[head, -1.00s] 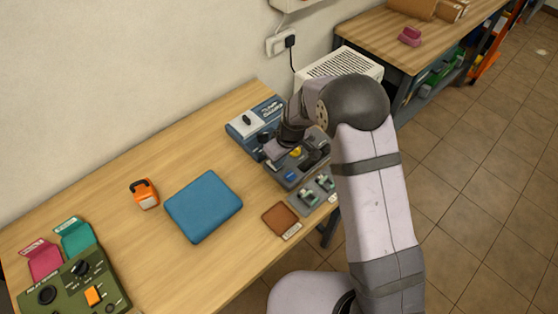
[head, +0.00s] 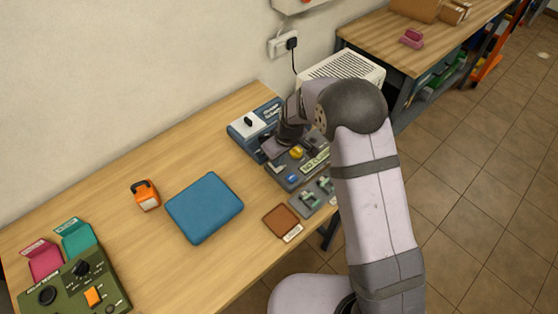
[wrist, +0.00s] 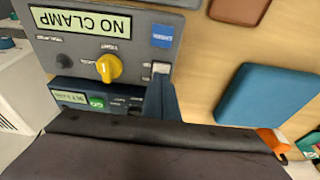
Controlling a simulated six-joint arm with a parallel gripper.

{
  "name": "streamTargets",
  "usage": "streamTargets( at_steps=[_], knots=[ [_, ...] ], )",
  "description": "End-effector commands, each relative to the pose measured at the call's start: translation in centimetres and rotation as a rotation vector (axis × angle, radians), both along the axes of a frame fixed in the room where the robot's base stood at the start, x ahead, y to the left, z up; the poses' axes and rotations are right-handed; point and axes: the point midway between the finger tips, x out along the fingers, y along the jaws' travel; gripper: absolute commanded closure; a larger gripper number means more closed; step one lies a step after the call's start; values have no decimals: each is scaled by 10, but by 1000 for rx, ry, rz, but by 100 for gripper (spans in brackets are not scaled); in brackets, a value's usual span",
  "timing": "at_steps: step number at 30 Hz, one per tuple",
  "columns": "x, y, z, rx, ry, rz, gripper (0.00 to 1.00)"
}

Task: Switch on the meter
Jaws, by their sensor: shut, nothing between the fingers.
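The grey unit that seems to be the meter (head: 287,176) stands at the right end of the near bench. Its pale display (wrist: 85,22) reads "NO CLAMP", upside down in the wrist view. A yellow knob (wrist: 109,68) sits by the display, and a small white switch (wrist: 160,68) sits near a blue label (wrist: 162,36). My gripper (head: 275,148) is shut and empty, low over the unit's back edge near the blue box.
A blue box (head: 246,128) stands just behind the grey unit. A brown pad (head: 281,220), a blue pad (head: 204,206), an orange lamp-like item (head: 146,194) and a green panel (head: 75,285) lie on the bench (head: 190,145). A white vented case (head: 345,68) stands behind my arm.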

Motion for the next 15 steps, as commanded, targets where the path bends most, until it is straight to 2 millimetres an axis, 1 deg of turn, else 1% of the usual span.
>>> streamTargets(
  at_steps=[8,11,15],
  knots=[
    [0,0,2,0,0,0,100],
    [0,-1,7,1,-1,0,100],
    [-1,-2,23,1,-2,0,100]
  ],
)
